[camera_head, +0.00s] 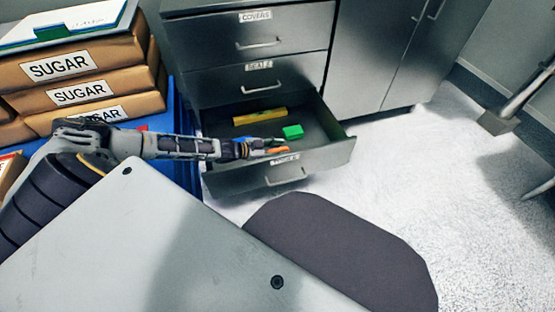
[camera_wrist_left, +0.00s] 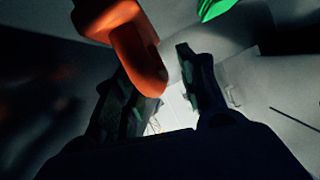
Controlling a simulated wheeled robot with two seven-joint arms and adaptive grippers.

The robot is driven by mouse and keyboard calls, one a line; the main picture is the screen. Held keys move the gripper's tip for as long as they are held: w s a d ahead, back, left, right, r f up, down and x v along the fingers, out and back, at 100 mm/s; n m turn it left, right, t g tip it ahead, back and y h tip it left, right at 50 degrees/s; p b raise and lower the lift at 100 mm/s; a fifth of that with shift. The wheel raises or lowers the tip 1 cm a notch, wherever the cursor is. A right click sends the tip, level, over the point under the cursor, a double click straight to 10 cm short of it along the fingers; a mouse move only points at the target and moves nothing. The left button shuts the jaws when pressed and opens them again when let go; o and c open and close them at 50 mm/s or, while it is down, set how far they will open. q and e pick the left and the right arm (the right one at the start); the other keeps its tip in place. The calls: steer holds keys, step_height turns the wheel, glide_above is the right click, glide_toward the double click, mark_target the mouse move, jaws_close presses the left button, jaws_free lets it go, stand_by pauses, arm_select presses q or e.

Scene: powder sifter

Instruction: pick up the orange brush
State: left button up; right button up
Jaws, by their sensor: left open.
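The orange brush (camera_head: 277,150) lies in the open bottom drawer (camera_head: 325,148) near its front wall, partly hidden by my left gripper. In the left wrist view the orange brush (camera_wrist_left: 125,40) is large and close, its rounded end beside the left finger and near the gap between the fingers. My left gripper (camera_head: 268,144) reaches in from the left over the drawer. It is open, with both fingers apart in the left wrist view (camera_wrist_left: 160,68), and holds nothing. Whether a finger touches the brush cannot be told. My right gripper is not in view.
The drawer also holds a yellow item (camera_head: 260,116) and a green block (camera_head: 293,131); the green one shows in the left wrist view (camera_wrist_left: 214,8). Sugar bags (camera_head: 85,65) are stacked at left. Closed drawers (camera_head: 262,75) stand above. The floor at right (camera_head: 420,170) is clear.

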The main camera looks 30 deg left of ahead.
arm_select(q)
steer(key=shift+w+d+f, duration=0.15)
steer(key=shift+w+d, duration=0.1)
steer(key=shift+w, duration=0.05)
stand_by(0.4)
jaws_close()
